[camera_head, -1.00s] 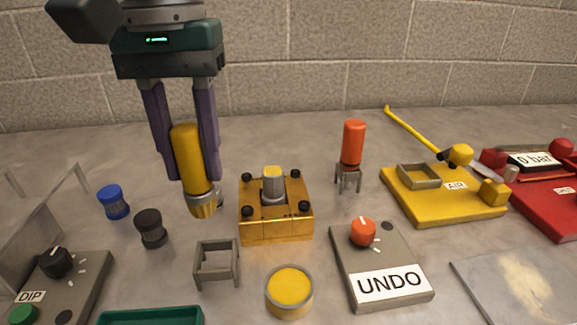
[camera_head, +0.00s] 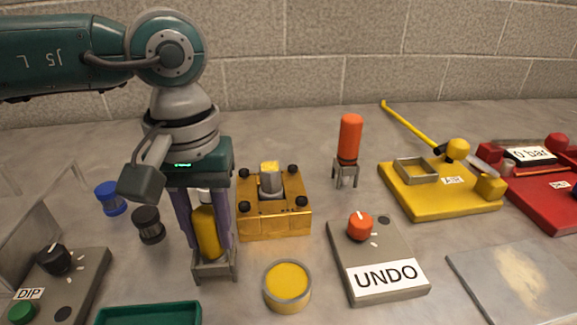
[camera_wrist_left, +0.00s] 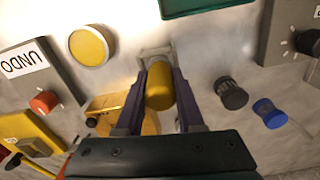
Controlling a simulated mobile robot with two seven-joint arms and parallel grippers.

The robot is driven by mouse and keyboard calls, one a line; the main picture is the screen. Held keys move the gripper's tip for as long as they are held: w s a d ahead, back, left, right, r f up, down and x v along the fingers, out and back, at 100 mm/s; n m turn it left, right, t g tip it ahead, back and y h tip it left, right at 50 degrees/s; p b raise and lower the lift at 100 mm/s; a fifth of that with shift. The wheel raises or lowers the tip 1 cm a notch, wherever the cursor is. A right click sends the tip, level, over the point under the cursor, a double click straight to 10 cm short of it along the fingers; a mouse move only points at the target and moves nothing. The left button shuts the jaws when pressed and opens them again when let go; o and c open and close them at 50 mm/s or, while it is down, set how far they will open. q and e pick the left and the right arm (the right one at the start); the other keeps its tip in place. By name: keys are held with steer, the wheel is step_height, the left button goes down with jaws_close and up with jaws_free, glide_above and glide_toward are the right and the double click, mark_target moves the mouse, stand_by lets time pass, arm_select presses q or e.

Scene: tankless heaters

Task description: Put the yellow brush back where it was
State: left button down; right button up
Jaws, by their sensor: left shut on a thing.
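The yellow brush (camera_head: 206,232) is upright between the fingers of my left gripper (camera_head: 207,240), which is shut on it. In the head view its lower end is within the small grey square stand (camera_head: 214,269); whether it rests on the stand's bottom cannot be told. The left wrist view also shows the yellow brush (camera_wrist_left: 159,88) between the purple fingers, with the grey stand (camera_wrist_left: 156,54) just beyond it. My right gripper is not in view.
A brass block (camera_head: 273,218) stands close to the right of my left gripper. A yellow round tin (camera_head: 287,287), an UNDO box (camera_head: 379,260) and a green tray (camera_head: 150,314) lie in front. Black (camera_head: 149,225) and blue (camera_head: 111,198) knobs stand at left. An orange-handled brush (camera_head: 349,138) stands in its own holder.

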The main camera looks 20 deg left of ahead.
arm_select(q)
steer(key=shift+f, duration=0.2)
steer(key=c, duration=0.5)
jaws_free()
steer(key=shift+r, duration=0.1)
